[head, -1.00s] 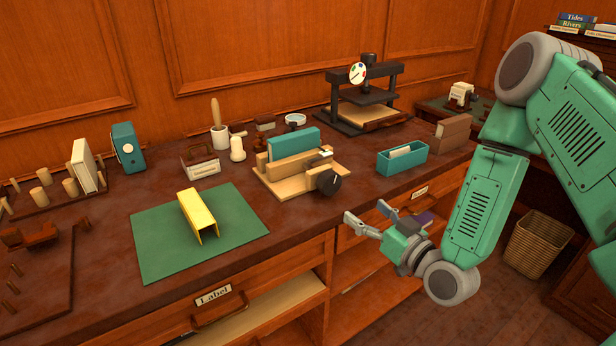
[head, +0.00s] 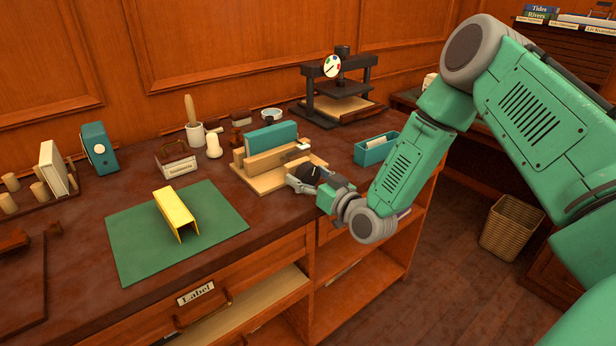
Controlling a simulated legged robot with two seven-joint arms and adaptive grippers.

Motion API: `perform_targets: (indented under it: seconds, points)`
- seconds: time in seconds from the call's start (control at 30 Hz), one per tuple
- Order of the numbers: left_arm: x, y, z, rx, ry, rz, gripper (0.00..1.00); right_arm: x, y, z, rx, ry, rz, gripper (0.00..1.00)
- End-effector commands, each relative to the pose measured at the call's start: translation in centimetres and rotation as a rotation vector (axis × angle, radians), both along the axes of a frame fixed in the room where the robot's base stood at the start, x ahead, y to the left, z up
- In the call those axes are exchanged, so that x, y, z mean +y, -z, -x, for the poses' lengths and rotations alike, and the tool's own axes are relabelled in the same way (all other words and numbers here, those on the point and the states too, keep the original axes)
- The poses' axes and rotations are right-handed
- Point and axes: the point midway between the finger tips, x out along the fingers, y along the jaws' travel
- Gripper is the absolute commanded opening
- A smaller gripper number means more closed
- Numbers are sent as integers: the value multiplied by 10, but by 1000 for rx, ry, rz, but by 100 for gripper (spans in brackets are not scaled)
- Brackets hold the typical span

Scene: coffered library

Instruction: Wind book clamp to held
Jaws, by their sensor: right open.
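The wooden book clamp (head: 271,181) stands on the bench right of the green mat, with a teal book (head: 271,136) upright between its boards. Its dark round knob (head: 308,173) faces the bench's front edge. My right gripper (head: 303,182) is at the knob, with its open fingers close around it. The gripper partly hides the knob, and I cannot tell whether the fingers touch it. My left gripper is out of view.
A yellow folded cover (head: 175,212) stands on the green mat (head: 135,240). A teal box (head: 372,150) sits right of the clamp, close to my right arm. A black press (head: 338,95) stands behind. A drawer labelled "Label" (head: 203,303) is below the bench top.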

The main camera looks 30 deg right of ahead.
Motion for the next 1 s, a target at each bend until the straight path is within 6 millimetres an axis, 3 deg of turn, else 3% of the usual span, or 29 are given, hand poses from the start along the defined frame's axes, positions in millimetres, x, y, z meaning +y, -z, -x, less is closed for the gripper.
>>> perform_targets:
  seconds: [0.1, 0.13, 0.27, 0.87, 0.9, 0.93, 1.0]
  points:
    - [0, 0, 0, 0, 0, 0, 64, -1, 1, 0, 0, 0, -1, 71]
    - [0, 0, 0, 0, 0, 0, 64, -1, 1, 0, 0, 0, -1, 64]
    - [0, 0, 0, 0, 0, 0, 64, -2, 1, 0, 0, 1, -1, 21]
    - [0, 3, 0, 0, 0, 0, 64, -3, 1, 0, 12, 4, -137, 21]
    - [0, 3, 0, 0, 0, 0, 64, -3, 1, 0, 12, 4, -137, 57]
    - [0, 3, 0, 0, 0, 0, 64, -3, 1, 0, 12, 4, -137, 68]
    - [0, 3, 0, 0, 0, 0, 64, -3, 1, 0, 12, 3, -137, 71]
